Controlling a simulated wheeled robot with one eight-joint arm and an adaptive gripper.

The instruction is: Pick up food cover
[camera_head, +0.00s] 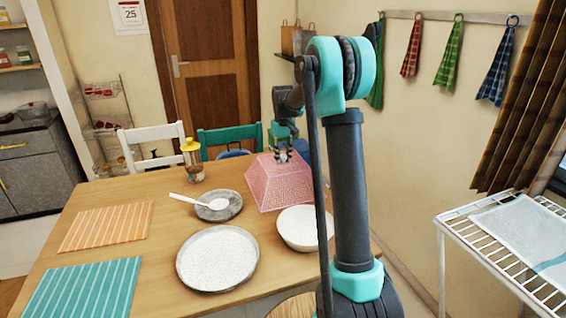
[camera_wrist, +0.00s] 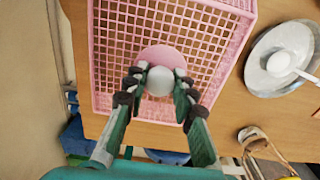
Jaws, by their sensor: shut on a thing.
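The pink mesh food cover (camera_head: 279,187) stands on the wooden table, near its far right part. In the head view my gripper (camera_head: 283,152) is at the top of the cover. In the wrist view the cover (camera_wrist: 200,32) fills the upper middle, with a pink disc and a pale round knob (camera_wrist: 160,81) at its top. My gripper (camera_wrist: 158,84) has its fingers on both sides of the knob and is shut on it. The cover looks level; I cannot tell whether its rim touches the table.
A bowl (camera_head: 300,228) is close to the cover's near right side. A plate with a spoon (camera_head: 219,205) and a jar with a yellow lid (camera_head: 192,160) are to its left. A large plate (camera_head: 217,258) and two striped mats (camera_head: 106,226) lie nearer. Chairs (camera_head: 230,139) stand behind.

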